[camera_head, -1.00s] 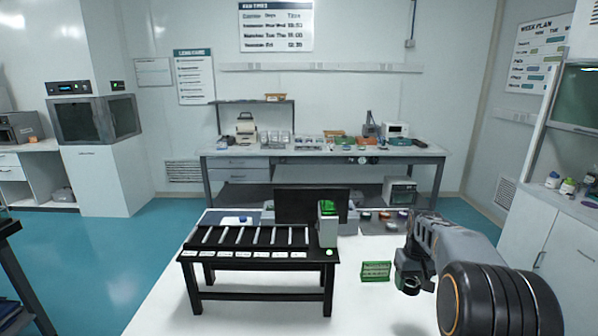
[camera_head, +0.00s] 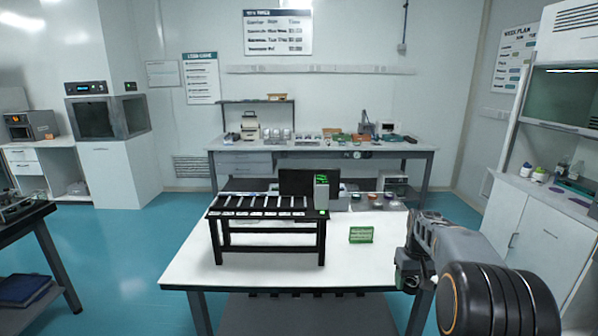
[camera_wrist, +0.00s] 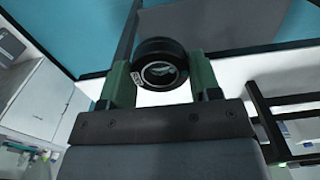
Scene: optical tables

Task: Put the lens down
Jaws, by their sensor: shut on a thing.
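The lens (camera_wrist: 160,68) is a round black-rimmed piece with a clear centre and a small white label. In the wrist view it sits between the two green fingers of my gripper (camera_wrist: 160,85), which is shut on it. In the head view my gripper (camera_head: 407,275) is at the right, in front of the white table's right edge. The lens cannot be made out clearly there. The white table (camera_head: 190,265) stands ahead, below and to the left of the gripper.
A black slotted rack (camera_head: 268,216) stands on the table, with a grey-green block (camera_head: 321,192) at its right end. Small round items lie behind. The table's front left is bare. A dark table (camera_head: 40,225) is at far left.

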